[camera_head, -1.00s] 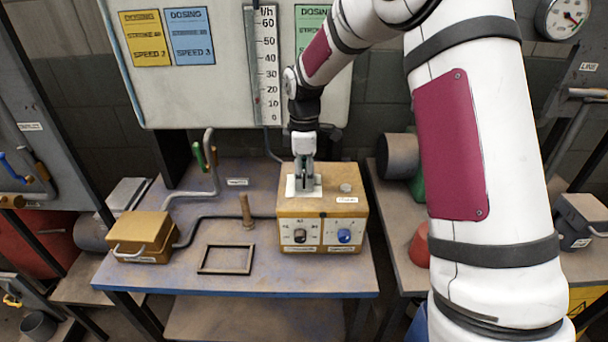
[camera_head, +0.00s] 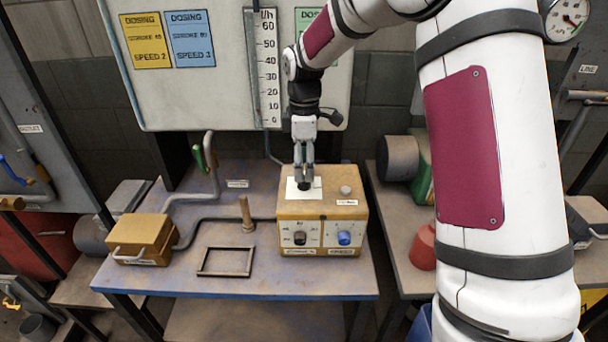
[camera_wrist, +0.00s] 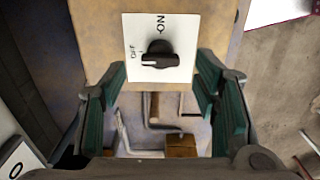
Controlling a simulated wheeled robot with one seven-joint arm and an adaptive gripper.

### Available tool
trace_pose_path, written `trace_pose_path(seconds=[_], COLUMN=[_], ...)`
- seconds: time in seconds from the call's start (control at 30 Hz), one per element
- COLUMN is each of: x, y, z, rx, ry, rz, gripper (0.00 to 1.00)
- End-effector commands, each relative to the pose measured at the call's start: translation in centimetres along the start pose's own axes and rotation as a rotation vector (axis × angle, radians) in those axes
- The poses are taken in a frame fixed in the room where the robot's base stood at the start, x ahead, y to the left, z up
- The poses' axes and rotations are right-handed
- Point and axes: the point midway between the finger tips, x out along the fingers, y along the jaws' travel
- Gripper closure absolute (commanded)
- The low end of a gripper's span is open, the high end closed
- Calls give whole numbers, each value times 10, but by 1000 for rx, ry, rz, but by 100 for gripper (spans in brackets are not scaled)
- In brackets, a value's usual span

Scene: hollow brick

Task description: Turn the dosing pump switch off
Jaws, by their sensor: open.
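The dosing pump box (camera_head: 322,208) is a tan box on the bench. On its top is a white plate (camera_head: 316,187) with a dark rotary switch knob (camera_head: 304,185). In the wrist view the knob (camera_wrist: 158,59) lies crosswise on the plate (camera_wrist: 181,26), its white mark at the left end by the OFF label. The ON label is above the knob. My gripper (camera_head: 303,172) is above the switch, open and empty. In the wrist view its green-padded fingers (camera_wrist: 160,90) are spread wide, with the knob between and beyond them, not touched.
The box front has a black dial (camera_head: 300,238) and a blue dial (camera_head: 344,238). A silver button (camera_head: 346,189) sits right of the plate. A wooden peg (camera_head: 246,214), an empty frame (camera_head: 226,261) and a yellow box (camera_head: 143,238) with a handle lie left on the bench.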

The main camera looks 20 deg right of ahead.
Motion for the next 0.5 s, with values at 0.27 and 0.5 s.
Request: trace_pose_path(seconds=[0.27, 0.5], x=[-54, -75], y=[1, 0], z=[0, 0], rx=[0, -1], ry=[1, 0], rz=[3, 1], gripper=[44, 44])
